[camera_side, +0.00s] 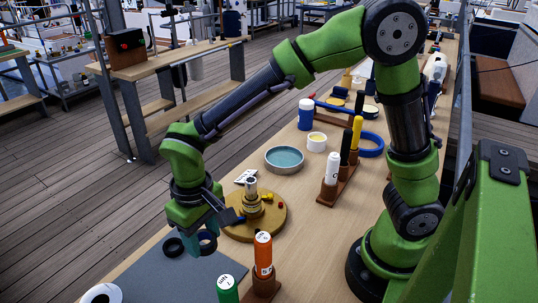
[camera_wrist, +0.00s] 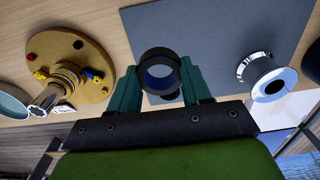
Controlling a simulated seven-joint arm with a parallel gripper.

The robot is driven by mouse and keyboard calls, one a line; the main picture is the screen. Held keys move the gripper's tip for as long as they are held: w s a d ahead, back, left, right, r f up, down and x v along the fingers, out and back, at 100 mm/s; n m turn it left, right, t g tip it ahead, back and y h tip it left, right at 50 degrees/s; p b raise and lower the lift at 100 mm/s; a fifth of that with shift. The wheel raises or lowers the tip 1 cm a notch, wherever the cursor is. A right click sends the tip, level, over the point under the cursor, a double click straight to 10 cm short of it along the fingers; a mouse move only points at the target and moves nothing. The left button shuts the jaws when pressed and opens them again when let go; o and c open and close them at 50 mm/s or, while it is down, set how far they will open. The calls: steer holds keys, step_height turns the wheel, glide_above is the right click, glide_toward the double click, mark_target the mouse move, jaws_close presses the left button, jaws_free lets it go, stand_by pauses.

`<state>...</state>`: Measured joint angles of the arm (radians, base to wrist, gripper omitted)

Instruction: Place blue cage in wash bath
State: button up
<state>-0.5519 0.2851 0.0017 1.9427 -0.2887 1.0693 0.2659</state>
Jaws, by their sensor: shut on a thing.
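My gripper (camera_side: 206,238) points down over the near grey mat, with its green fingers shut on a dark blue ring, the blue cage (camera_side: 209,246). In the wrist view the cage (camera_wrist: 147,57) sits between the two fingertips, its round opening facing the camera. It appears to be held above the mat; the exact gap cannot be told. The wash bath (camera_side: 285,160) is a round grey dish of teal liquid, farther back on the bench. Its edge also shows at the far left of the wrist view (camera_wrist: 12,104).
A round wooden stand (camera_side: 240,232) with a metal spindle lies between my gripper and the bath. Orange (camera_side: 263,255) and green bottles stand in front; racked bottles stand right of the bath.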

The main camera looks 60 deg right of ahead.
steer(key=c, duration=0.4)
steer(key=w+d+m, duration=0.2)
steer(key=w+d, duration=0.3)
steer(key=d, duration=0.5)
steer(key=w+d+m, duration=0.3)
steer(key=w+d, duration=0.2)
steer(key=d, duration=0.6)
steer(key=d+m, duration=0.1)
steer(key=d, duration=0.6)
steer(key=s+d+m, duration=0.1)
steer(key=d, duration=0.7)
steer(key=s+d+f+m, duration=0.1)
steer(key=d+m, duration=0.1)
steer(key=d, duration=0.6)
steer(key=shift+s+d+f, duration=0.1)
steer(key=shift+s+d, duration=0.1)
steer(key=shift+s, duration=0.05)
